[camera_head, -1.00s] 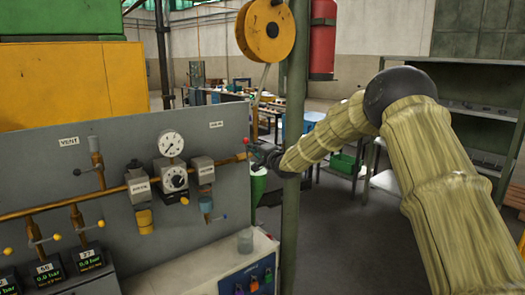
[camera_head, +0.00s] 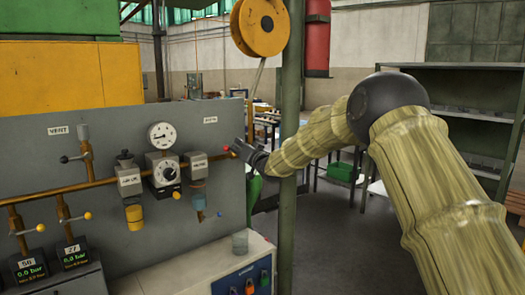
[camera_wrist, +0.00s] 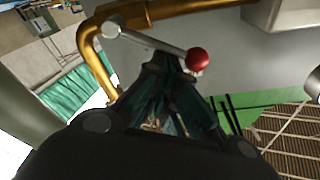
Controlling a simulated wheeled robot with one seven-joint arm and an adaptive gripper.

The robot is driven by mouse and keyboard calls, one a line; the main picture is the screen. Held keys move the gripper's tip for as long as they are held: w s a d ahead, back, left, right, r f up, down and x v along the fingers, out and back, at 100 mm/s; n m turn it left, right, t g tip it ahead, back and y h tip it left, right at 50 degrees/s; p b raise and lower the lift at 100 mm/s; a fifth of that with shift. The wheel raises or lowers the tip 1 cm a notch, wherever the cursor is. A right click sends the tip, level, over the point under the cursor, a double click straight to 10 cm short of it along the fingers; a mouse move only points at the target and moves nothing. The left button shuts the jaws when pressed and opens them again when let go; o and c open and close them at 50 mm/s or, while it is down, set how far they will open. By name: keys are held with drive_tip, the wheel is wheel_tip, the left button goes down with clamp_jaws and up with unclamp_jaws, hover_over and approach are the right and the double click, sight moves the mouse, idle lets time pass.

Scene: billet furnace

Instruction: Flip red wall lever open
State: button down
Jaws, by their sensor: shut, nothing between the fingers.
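The wall lever has a red ball knob (camera_wrist: 197,59) on a thin metal arm (camera_wrist: 155,41) in the wrist view. The arm runs from a round pivot on the brass pipe (camera_wrist: 92,50) at upper left to the knob at right. My gripper (camera_wrist: 172,66) is shut and empty, its fingertips just below the lever arm, close to the knob's left side. I cannot tell whether they touch it. In the head view my gripper (camera_head: 240,147) is at the right edge of the grey panel, beside the small red knob (camera_head: 226,148) at the brass pipe's right end.
The grey panel (camera_head: 110,235) carries gauges, regulators and valves left of the lever. A green post (camera_head: 291,120) stands just right of my gripper, with a yellow reel (camera_head: 264,27) above. A white cabinet (camera_head: 225,270) is below.

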drive_tip(key=n+b, duration=0.1)
drive_tip(key=n, duration=0.1)
drive_tip(key=a+f+n+b, duration=0.1)
drive_tip(key=n, duration=0.1)
drive_tip(key=s+f+n+y+b, duration=0.1)
drive_tip(key=n, duration=0.1)
drive_tip(key=shift+a+f+n+g+b, duration=0.25)
drive_tip(key=shift+a+n+g+b, duration=0.05)
drive_tip(key=shift+a, duration=0.1)
drive_tip(key=shift+y, duration=0.3)
wheel_tip(320, 180, up, 4)
drive_tip(key=p, duration=0.3)
drive_tip(key=b+v, duration=0.2)
drive_tip(key=v, duration=0.7)
drive_tip(key=shift+s, duration=0.15)
drive_tip(key=shift+f, duration=0.2)
